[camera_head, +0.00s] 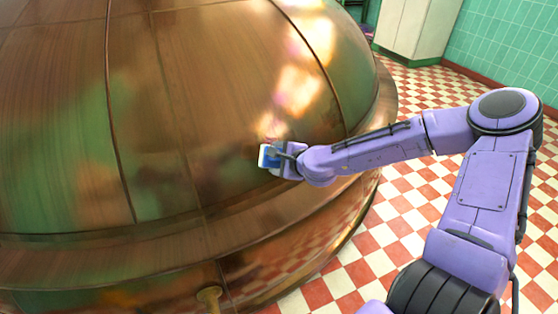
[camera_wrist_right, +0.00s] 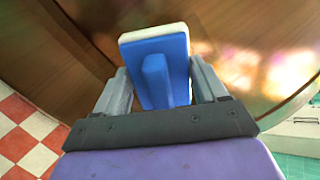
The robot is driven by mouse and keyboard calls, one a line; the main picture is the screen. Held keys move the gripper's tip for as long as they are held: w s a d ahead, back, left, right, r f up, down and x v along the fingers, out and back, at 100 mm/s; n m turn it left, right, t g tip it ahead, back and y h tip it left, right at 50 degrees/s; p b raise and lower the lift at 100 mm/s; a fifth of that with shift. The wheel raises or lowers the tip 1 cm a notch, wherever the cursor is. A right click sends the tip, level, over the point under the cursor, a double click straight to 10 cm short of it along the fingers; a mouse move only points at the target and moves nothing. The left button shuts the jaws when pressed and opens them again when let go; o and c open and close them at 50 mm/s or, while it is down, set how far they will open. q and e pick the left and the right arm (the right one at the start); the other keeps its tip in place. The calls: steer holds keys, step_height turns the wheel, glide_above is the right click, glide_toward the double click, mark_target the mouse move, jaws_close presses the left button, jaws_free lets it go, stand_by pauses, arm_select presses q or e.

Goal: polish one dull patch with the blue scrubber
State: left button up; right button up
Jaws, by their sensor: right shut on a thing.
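A large domed copper kettle (camera_head: 222,100) fills the left and middle of the head view, with seams and a broad rim. Its surface shows greenish and brownish dull areas, such as a green patch (camera_head: 150,125), and bright reflections near the right. My right gripper (camera_head: 278,160) is shut on the handle of the blue scrubber (camera_wrist_right: 158,65), which has a white pad. In the head view the scrubber (camera_head: 269,157) is at the dome's lower right side. I cannot tell whether its pad touches the copper. My left gripper is not in view.
The kettle's wide lower rim (camera_head: 130,250) juts out below the dome. A red and white checkered floor (camera_head: 405,205) lies open to the right. A pale cabinet (camera_head: 415,28) stands by the green tiled wall (camera_head: 505,50).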

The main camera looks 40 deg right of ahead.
steer(key=shift+w+d+f+b, duration=0.1)
steer(key=shift+w+f+b, duration=0.1)
steer(key=shift+b, duration=0.1)
steer(key=b+x, duration=0.4)
steer(key=x, duration=0.1)
steer(key=shift+w+b, duration=0.25)
steer(key=shift+b, duration=0.05)
steer(key=shift+b+x, duration=0.75)
steer(key=shift+x, duration=0.45)
steer(key=shift+d+r, duration=0.1)
